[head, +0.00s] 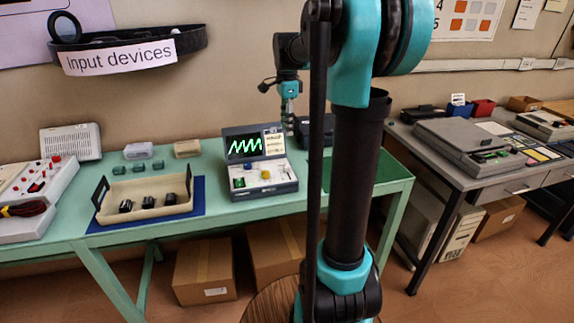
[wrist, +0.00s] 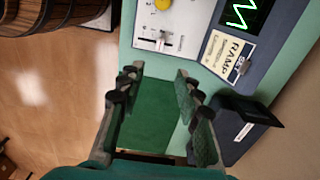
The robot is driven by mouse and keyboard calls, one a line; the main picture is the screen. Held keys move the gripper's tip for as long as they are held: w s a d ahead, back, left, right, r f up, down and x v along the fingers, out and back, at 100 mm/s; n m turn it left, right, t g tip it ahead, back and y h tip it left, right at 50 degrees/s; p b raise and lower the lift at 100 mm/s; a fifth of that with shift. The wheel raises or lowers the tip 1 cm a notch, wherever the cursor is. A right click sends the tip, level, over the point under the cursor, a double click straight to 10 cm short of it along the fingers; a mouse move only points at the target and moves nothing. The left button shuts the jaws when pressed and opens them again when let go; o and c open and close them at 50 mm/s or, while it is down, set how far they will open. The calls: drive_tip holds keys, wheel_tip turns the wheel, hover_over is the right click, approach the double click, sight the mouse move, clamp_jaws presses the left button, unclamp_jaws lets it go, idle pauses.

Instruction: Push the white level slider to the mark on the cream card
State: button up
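The console (head: 262,162) stands on the green table, with a screen (head: 243,146) showing a green zigzag trace. The screen also shows in the wrist view (wrist: 240,14). Beside it is the cream card (wrist: 227,55), headed "RAMP"; its smaller print and mark are too small to read. The card also shows in the head view (head: 274,141). The white slider (wrist: 162,42) sits on a scale along the white panel's near edge in the wrist view. My gripper (wrist: 157,76) is open and empty, its fingers pointing towards the panel, apart from the slider. It hangs by the console in the head view (head: 289,108).
A yellow knob (wrist: 163,4) is on the panel near the slider. A dark box (wrist: 246,110) lies right of my fingers in the wrist view. A green mat (wrist: 150,120) is below them. A cream tray (head: 140,197) with dark blocks stands left of the console.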

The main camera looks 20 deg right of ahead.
sight(287, 166)
wheel_tip(287, 166, down, 16)
drive_tip(key=shift+r, duration=0.15)
idle(0.3)
clamp_jaws()
idle(0.4)
